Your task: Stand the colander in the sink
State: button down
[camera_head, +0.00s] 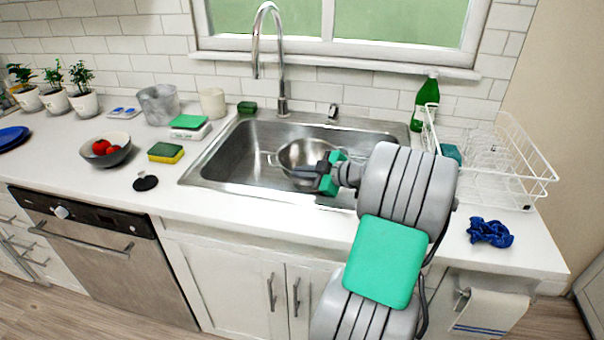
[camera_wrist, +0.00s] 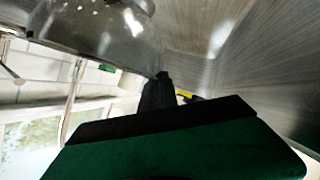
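The colander (camera_head: 296,150) is a shiny metal bowl with a wire side handle at its left. It is in the sink (camera_head: 232,158), right of the middle, and looks roughly upright; whether it touches the sink floor cannot be told. My gripper (camera_head: 303,172) reaches in over the front of the sink, its dark fingers at the colander's near right side. In the wrist view a curved metal surface, likely the colander (camera_wrist: 95,28), fills the upper left, beyond a dark finger (camera_wrist: 158,95). The finger gap is hidden, so grip or contact cannot be told.
The faucet (camera_head: 281,60) rises behind the sink. A green bottle (camera_head: 427,101) and a white dish rack (camera_head: 505,175) stand to the right. A sponge (camera_head: 165,153), a bowl with red fruit (camera_head: 117,155) and a black stopper (camera_head: 145,182) are to the left. The sink's left part is clear.

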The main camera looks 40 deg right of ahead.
jog(key=c, duration=1.6)
grip_release()
jog(key=v, duration=0.6)
jog(key=r+p+v, duration=0.1)
jog(key=v, duration=0.5)
jog(key=shift+r, duration=0.1)
